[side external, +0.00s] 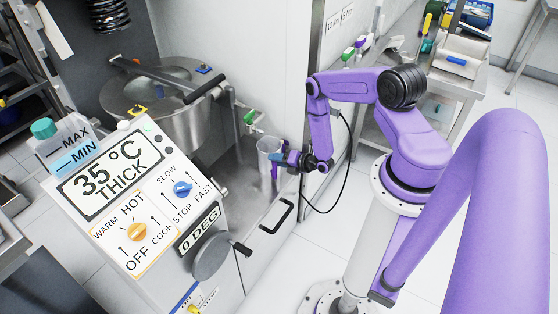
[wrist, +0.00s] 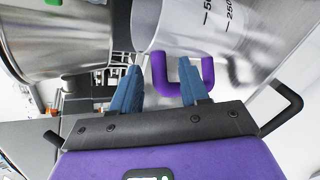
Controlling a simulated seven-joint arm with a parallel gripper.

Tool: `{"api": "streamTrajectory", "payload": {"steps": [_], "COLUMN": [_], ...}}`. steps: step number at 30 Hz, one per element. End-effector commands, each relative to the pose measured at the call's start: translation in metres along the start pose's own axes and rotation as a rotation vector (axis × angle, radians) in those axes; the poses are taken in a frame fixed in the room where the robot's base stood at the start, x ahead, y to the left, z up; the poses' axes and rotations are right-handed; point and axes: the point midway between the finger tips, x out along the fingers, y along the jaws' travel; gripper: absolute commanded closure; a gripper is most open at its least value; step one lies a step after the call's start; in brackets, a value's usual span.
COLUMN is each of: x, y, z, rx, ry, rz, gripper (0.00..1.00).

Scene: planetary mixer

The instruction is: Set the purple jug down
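The jug (side external: 267,151) is clear with a purple handle and looks upright in the side view, beside the mixer over the grey metal ledge. I cannot tell for sure whether its base touches the ledge. In the wrist view the clear jug wall (wrist: 200,25) has measuring marks, and its purple handle (wrist: 159,78) is a U-shaped loop. My gripper (wrist: 160,72) has its two blue fingers apart. One finger is left of the handle and the other overlaps the loop, with visible gaps between. My gripper (side external: 281,158) is right beside the jug in the side view.
The steel mixer bowl (side external: 185,110) stands left of the jug. A control panel (side external: 145,195) with knobs and a crank is in front. A green-handled tap (side external: 250,118) is just above the jug. A wall panel (side external: 312,90) rises behind my gripper. A black handle (side external: 278,216) is below.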

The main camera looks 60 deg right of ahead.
Motion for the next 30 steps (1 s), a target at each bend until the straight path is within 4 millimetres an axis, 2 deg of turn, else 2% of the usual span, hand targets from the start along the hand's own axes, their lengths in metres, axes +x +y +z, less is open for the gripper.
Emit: {"api": "streamTrajectory", "payload": {"steps": [8, 11, 24, 30], "x": [-0.001, -0.011, -0.092, -0.115], "y": [0.003, 0.002, 0.002, 0.002], "z": [0.002, 0.002, 0.002, 0.002], "rx": [0.0, 0.001, 0.004, 0.002], "ry": [0.0, -0.001, -0.002, -0.001], "rz": [0.0, -0.002, -0.004, -0.001], "gripper": [0.55, 0.55, 0.55, 0.55]}}
